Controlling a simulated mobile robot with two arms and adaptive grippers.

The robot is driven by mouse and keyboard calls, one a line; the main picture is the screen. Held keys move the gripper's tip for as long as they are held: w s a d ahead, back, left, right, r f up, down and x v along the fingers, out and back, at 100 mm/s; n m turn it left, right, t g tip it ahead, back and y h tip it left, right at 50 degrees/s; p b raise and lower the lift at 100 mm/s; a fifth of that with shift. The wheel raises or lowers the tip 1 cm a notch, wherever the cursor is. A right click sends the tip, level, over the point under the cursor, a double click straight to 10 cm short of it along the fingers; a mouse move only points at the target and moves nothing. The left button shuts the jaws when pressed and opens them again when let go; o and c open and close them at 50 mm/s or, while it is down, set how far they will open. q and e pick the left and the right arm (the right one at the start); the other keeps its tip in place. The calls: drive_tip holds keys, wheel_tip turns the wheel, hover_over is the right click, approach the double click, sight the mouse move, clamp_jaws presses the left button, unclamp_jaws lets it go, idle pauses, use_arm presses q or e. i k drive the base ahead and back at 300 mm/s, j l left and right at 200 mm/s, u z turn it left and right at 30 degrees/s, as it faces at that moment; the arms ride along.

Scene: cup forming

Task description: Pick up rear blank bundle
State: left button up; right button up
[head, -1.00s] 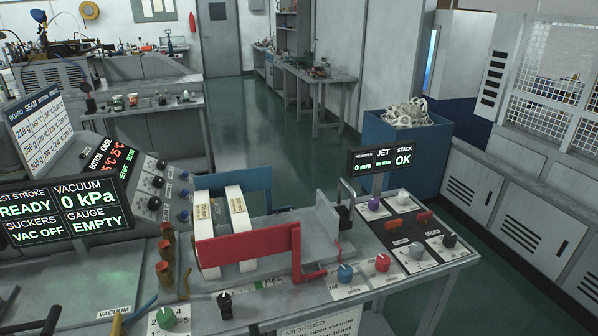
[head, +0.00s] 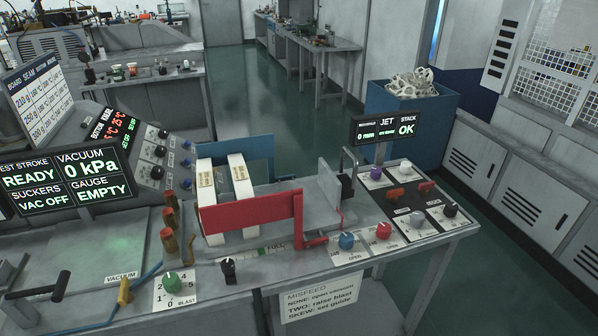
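Two upright white blank bundles stand side by side in the stack holder, the left one (head: 206,184) and the right one (head: 241,182), each with a small printed label near its top. Neither of my grippers shows in the head view.
A vacuum display (head: 75,180) stands at left. A blue bin (head: 410,130) of white scrap stands behind. Green floor beyond is clear.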

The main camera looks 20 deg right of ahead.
sight(242, 188)
drive_tip(key=i+j+z, duration=0.1)
drive_tip(key=j, duration=0.65)
drive_tip(key=i+j+z, duration=0.1)
drive_tip(key=j, duration=0.65)
